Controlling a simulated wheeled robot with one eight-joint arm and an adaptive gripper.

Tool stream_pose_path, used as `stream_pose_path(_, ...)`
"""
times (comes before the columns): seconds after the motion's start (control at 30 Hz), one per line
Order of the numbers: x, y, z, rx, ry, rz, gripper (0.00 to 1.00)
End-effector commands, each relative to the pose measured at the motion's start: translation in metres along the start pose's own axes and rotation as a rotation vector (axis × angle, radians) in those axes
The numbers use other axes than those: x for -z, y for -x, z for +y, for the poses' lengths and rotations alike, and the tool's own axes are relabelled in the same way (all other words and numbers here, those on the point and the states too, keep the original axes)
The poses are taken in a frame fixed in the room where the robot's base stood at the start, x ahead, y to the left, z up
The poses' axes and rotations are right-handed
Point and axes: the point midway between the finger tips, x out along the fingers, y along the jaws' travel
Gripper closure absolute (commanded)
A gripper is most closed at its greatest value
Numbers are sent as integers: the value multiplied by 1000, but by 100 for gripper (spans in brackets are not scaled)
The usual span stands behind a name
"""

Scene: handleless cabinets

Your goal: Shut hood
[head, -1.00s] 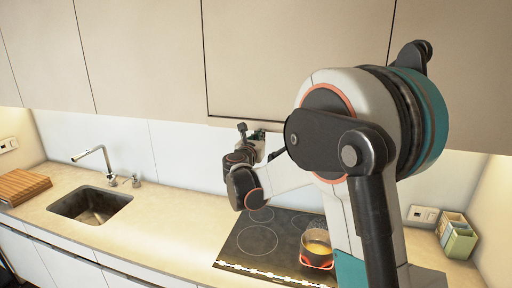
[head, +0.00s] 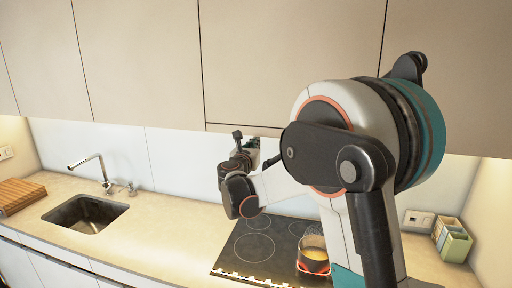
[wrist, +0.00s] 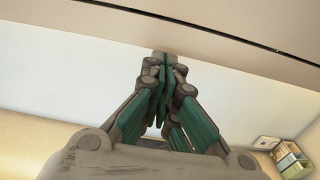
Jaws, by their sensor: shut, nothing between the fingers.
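The hood (head: 250,128) appears as a thin beige strip under the wall cabinet above the cooktop. In the wrist view its beige underside and front edge (wrist: 240,50) cross the top. I cannot tell how far it stands out from the cabinet face. My gripper (wrist: 163,62) is shut and empty, with its fingertips at the hood's lower edge. I cannot tell whether they touch it. In the head view my wrist and arm hide most of the gripper and the right part of the hood.
A sink (head: 85,213) with a tap and a wooden board (head: 20,196) are at left. A small green box (head: 453,241) stands at the far right. The counter between sink and cooktop is clear.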

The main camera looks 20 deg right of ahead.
Motion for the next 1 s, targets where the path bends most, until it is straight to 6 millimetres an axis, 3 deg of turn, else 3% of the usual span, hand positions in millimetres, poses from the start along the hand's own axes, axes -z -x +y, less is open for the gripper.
stream_pose_path(0.2, 1, 48, 1, -3, 0, 0, 100)
stream_pose_path(0.4, 1, 84, 1, -2, 0, 0, 100)
stream_pose_path(0.77, 2, 104, -2, 1, -10, 4, 100)
stream_pose_path(0.87, 10, 108, -12, 11, -82, 34, 100)
stream_pose_path(1.0, 38, 127, -45, 55, -329, 136, 100)
